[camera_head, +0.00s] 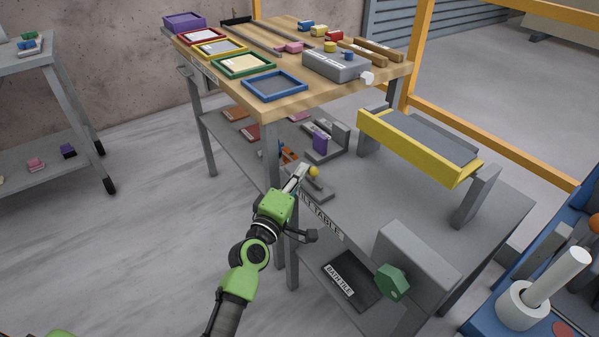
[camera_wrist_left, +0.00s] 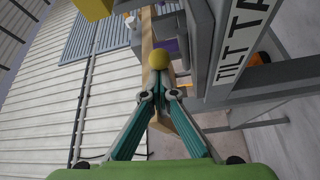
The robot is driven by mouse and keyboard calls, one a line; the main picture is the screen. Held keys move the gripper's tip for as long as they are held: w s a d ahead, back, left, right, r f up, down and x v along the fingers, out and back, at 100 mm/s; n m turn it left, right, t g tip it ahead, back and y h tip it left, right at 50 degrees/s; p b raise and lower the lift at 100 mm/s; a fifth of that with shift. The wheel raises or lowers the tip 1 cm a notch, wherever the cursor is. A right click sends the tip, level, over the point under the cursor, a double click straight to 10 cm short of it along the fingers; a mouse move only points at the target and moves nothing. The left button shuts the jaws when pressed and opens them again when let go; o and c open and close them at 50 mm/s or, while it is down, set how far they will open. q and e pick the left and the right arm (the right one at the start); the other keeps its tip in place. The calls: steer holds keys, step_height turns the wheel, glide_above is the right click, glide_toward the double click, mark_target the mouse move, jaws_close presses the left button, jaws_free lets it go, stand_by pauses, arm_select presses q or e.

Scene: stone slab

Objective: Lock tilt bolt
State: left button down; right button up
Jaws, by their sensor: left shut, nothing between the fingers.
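A round yellow knob (camera_head: 314,171) sits on a small grey base near the left front end of the tilt table (camera_head: 490,205); I take it to be the bolt's handle. The bolt's shaft cannot be made out. My left gripper (camera_head: 303,169) is at the knob's left side, shut and empty. In the left wrist view its fingertips (camera_wrist_left: 160,93) are just short of the yellow knob (camera_wrist_left: 158,59); I cannot tell if they touch. The yellow-edged tilting tray (camera_head: 413,148) rests between grey uprights. My right gripper is not in view.
A wooden-topped bench (camera_head: 300,85) with coloured frames stands behind. A grey block with a green hexagonal knob (camera_head: 393,281) is at the front right. A dark tile labelled "BATH TILE" (camera_head: 350,280) lies below. A blue fixture (camera_head: 482,318) with a white cylinder is at the right.

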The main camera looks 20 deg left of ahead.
arm_select(q)
steer(key=shift+s+d+f, duration=0.15)
steer(key=shift+d+f, duration=0.05)
steer(key=s+a, duration=0.2)
steer(key=s, duration=0.9)
steer(key=shift+s+f, duration=0.25)
steer(key=shift+s, duration=0.05)
